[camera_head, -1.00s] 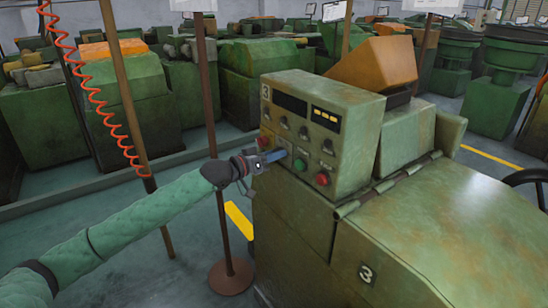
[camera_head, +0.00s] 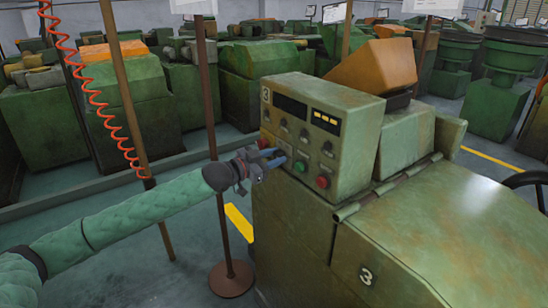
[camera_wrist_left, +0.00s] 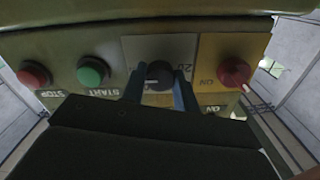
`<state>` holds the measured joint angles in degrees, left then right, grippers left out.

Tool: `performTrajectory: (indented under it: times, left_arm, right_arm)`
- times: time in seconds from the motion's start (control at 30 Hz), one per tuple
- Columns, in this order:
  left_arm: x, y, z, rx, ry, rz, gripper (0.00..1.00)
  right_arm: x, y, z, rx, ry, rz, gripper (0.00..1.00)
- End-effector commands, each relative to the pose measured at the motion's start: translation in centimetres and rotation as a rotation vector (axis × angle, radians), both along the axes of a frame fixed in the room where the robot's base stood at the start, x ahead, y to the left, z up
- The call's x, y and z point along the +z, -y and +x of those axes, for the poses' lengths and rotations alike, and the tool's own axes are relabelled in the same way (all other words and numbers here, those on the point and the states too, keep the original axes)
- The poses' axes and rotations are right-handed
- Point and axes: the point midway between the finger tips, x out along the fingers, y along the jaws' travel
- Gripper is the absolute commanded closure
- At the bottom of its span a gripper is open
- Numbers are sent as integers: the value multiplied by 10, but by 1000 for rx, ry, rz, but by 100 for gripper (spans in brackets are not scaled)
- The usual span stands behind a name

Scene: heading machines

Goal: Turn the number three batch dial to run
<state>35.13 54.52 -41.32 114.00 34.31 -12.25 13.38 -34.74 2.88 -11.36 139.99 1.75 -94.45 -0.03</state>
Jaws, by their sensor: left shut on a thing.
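The machine control box (camera_head: 318,130) carries a number 3 plate and stands on the green machine. My left gripper (camera_head: 279,156) reaches its front face from the left in the head view. In the left wrist view the black round dial (camera_wrist_left: 159,73) sits on a grey plate, and the two blue fingers of my left gripper (camera_wrist_left: 158,90) are shut on it, one on each side. A pale mark shows on the dial; I cannot read its setting. In the head view the fingers hide the dial. My right gripper is not in view.
A green button (camera_wrist_left: 92,71) and a red button (camera_wrist_left: 33,75) sit to the dial's left in the wrist view. A red knob (camera_wrist_left: 234,72) on a yellow plate is to its right. A brown post (camera_head: 222,200) stands close beside my left forearm.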

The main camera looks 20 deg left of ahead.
Motion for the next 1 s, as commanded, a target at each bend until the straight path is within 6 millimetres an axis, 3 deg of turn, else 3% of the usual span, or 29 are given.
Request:
performTrajectory:
  times: [0.43, 0.47, 0.57, 1.0]
  left_arm:
    - [-4, 0, -1, -1, 1, 9, 93]
    - [-4, 0, -1, -1, 1, 10, 66]
    - [-3, 0, 0, 0, 2, 9, 48]
    - [-3, -6, -8, 0, 4, 8, 48]
  right_arm:
    - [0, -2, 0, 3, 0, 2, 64]
    - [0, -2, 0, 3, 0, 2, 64]
    - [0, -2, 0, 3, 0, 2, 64]
    - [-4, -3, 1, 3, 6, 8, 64]
